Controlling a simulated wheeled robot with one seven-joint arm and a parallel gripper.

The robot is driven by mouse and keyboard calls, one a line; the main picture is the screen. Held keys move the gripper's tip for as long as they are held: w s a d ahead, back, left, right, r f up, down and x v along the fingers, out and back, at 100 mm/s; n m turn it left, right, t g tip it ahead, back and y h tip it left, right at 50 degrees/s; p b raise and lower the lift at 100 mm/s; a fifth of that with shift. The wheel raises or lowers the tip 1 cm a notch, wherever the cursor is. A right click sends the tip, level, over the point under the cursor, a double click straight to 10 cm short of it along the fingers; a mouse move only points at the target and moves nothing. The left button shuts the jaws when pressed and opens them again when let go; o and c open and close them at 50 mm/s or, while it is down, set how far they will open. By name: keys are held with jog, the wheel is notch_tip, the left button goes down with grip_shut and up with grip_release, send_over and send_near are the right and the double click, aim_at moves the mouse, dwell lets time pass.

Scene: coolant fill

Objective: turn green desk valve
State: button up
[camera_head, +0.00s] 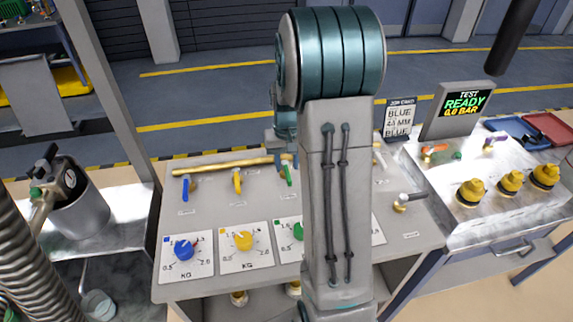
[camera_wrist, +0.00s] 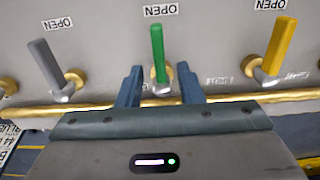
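The green desk valve's lever (camera_wrist: 158,50) points away from my gripper in the wrist view, next to an upside-down OPEN label. Its metal pivot sits at the brass pipe (camera_wrist: 240,98). My gripper (camera_wrist: 160,80) is open, with one finger on either side of the pivot end of the green lever. A gap shows between each finger and the lever. In the head view the green lever (camera_head: 289,175) shows just below my gripper, and my arm hides the desk to its right.
A grey lever (camera_wrist: 46,63) and a yellow lever (camera_wrist: 278,46) flank the green one. In the head view, a blue lever (camera_head: 187,187) stands farther left. Blue (camera_head: 183,250) and yellow (camera_head: 243,241) dials lie in front. A screen (camera_head: 463,104) reads READY, 0.0 BAR.

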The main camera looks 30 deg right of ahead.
jog(key=shift+f, duration=0.85)
grip_shut()
